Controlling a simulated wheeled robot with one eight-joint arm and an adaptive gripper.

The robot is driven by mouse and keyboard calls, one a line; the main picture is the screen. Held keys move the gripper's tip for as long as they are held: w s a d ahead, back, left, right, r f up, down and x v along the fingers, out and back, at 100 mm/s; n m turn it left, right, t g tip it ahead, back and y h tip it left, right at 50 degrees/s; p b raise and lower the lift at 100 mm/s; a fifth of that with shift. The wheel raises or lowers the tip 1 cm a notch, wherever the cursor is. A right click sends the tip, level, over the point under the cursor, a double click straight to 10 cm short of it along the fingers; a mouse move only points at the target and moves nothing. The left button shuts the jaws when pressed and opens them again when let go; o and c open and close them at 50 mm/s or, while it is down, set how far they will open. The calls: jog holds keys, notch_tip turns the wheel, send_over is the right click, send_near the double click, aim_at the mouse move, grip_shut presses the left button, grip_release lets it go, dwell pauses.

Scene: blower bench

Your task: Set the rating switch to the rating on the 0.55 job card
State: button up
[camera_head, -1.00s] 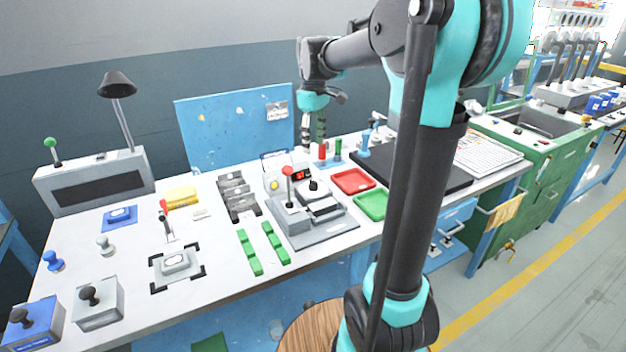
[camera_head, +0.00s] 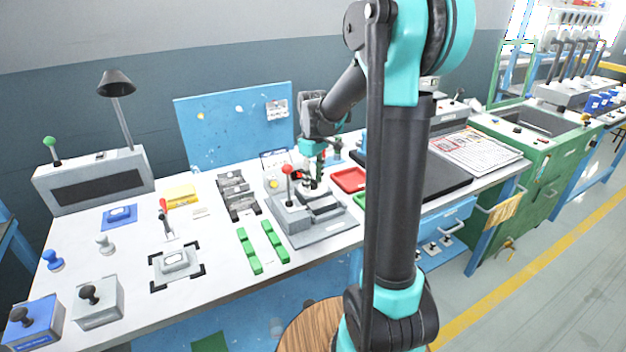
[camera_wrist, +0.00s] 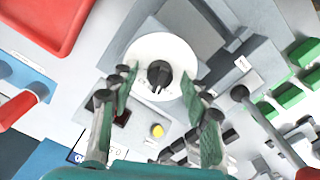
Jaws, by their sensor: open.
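The rating switch appears to be the black knob (camera_wrist: 159,75) on a round white dial (camera_wrist: 180,52), in the middle of the wrist view; its scale is not readable. My gripper (camera_wrist: 159,82) is open, with one finger on each side of the knob in that view. The gap in height between fingertips and knob cannot be told. In the head view my gripper (camera_head: 313,170) points down over the tester at the bench's middle and partly hides the dial. A small card (camera_head: 275,157) stands behind the tester; its text is too small to read.
A lever with a red ball (camera_head: 287,171) stands close left of my gripper. A red tray (camera_head: 349,179) lies to the right, also seen in the wrist view (camera_wrist: 45,20). A yellow button (camera_wrist: 157,130) and green blocks (camera_head: 249,251) are near. The left front bench holds fixtures.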

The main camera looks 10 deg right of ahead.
grip_shut()
dwell(0.3)
jog(key=shift+n, duration=0.3)
jog(key=n, duration=0.3)
jog(key=shift+n, duration=2.2)
grip_release()
